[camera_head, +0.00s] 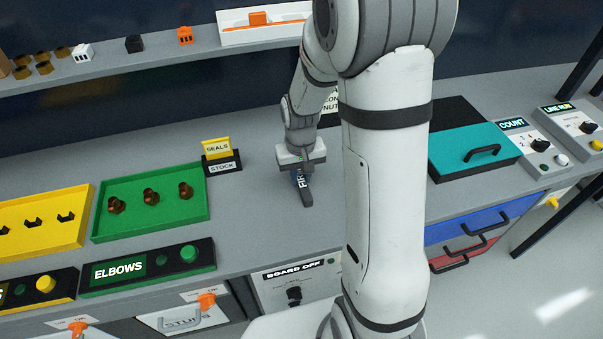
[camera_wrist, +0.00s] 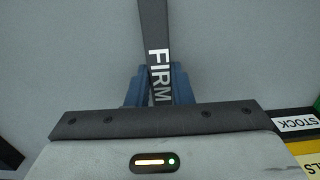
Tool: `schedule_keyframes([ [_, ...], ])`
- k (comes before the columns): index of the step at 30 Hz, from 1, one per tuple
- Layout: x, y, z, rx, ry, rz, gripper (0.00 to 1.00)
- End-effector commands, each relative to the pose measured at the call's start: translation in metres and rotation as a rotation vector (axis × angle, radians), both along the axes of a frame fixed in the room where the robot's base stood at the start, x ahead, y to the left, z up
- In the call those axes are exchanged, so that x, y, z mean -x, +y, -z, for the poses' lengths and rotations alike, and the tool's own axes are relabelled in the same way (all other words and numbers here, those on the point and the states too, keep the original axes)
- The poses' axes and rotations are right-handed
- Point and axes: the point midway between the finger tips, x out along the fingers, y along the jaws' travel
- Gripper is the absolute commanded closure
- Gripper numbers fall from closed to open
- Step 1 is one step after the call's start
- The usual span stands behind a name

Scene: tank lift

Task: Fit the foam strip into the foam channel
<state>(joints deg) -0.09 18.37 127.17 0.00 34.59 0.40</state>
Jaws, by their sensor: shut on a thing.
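The foam strip (camera_wrist: 154,28) is a dark grey bar with the white word FIRM. In the wrist view it runs upward from between the two blue fingers of my gripper (camera_wrist: 157,72), which is shut on it. In the head view my gripper (camera_head: 301,176) points down over the grey bench, right of the seals stand, and the strip (camera_head: 307,198) juts out below it toward the bench's front. I cannot tell whether the strip touches the bench. I cannot make out the foam channel in either view; my arm hides part of the bench.
Left of my gripper are the SEALS/STOCK stand (camera_head: 219,157) and a green tray (camera_head: 108,221) with several brown fittings. A teal lidded box (camera_head: 455,143) stands right of my arm. A shelf (camera_head: 120,67) runs along the back. The bench around the strip looks clear.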

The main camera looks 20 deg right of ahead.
Motion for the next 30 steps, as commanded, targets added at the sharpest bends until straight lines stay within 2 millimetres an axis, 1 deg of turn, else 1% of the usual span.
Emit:
schedule_keyframes([
  [7, 0.0, 0.001, 0.001, 0.0, -0.002, -0.002, 1.0],
  [10, 0.0, 0.001, 0.004, 0.0, -0.002, -0.002, 1.0],
  [11, 0.0, 0.001, 0.004, 0.0, -0.002, -0.002, 0.79],
  [18, 0.0, 0.001, 0.003, 0.0, -0.002, -0.002, 0.6],
  [19, 0.0, 0.001, 0.003, 0.0, -0.002, -0.002, 0.58],
  [26, 0.0, 0.001, 0.002, 0.0, -0.002, -0.003, 0.58],
  [30, -0.001, 0.001, -0.008, 0.0, -0.005, -0.003, 0.58],
])
